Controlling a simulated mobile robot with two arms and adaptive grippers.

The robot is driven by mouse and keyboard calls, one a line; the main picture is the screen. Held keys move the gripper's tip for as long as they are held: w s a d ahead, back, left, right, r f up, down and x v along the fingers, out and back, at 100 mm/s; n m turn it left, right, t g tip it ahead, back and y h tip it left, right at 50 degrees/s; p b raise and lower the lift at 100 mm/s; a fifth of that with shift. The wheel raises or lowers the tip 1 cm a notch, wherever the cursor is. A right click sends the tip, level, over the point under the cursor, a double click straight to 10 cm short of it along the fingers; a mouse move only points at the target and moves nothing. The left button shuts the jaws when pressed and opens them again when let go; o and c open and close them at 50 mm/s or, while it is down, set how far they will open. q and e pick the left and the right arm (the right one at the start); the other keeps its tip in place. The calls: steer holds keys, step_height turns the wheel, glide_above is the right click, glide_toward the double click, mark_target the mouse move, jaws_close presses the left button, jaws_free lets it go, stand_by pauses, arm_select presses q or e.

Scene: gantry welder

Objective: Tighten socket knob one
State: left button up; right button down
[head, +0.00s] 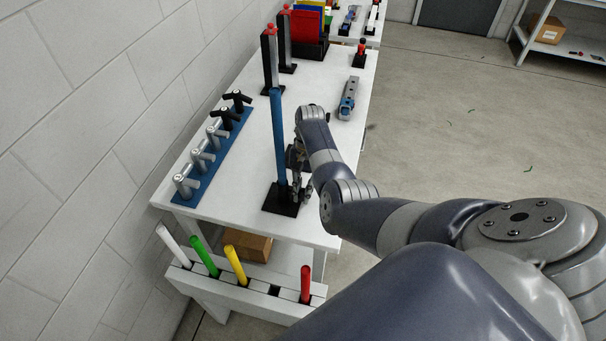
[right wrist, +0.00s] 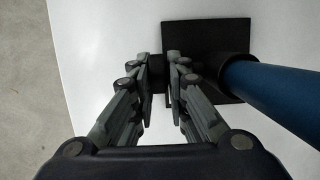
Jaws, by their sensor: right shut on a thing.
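A tall blue pole (head: 278,140) stands upright in a black socket with a square base (head: 275,207) near the front end of the white table. In the right wrist view the blue pole (right wrist: 275,95) slants off to the right from the socket's black base (right wrist: 208,32). A small dark knob (right wrist: 158,74) sticks out from the socket's side. My right gripper (head: 301,190) is low beside the socket, on its right. In the right wrist view its fingers (right wrist: 158,62) are shut on the knob, which they mostly hide. My left gripper is not in view.
A blue rack (head: 211,170) with several grey and black handled pieces lies along the wall side. Black stands with upright bars (head: 269,60) stand farther back. A blue and grey tool (head: 348,100) lies right. A low holder (head: 240,292) with coloured rods is at the front.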

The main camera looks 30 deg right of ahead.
steer(key=shift+s+a+f+g+y+b, duration=0.1)
steer(key=shift+s+f+g+y+b, duration=0.15)
steer(key=shift+f+g+y+b, duration=0.15)
stand_by(0.3)
steer(key=c, duration=1.8)
jaws_free()
steer(key=shift+c, duration=0.2)
steer(key=shift+w, duration=0.15)
steer(key=shift+r, duration=0.15)
steer(key=shift+w+r, duration=0.15)
steer(key=shift+r, duration=0.15)
steer(key=v, duration=1.1)
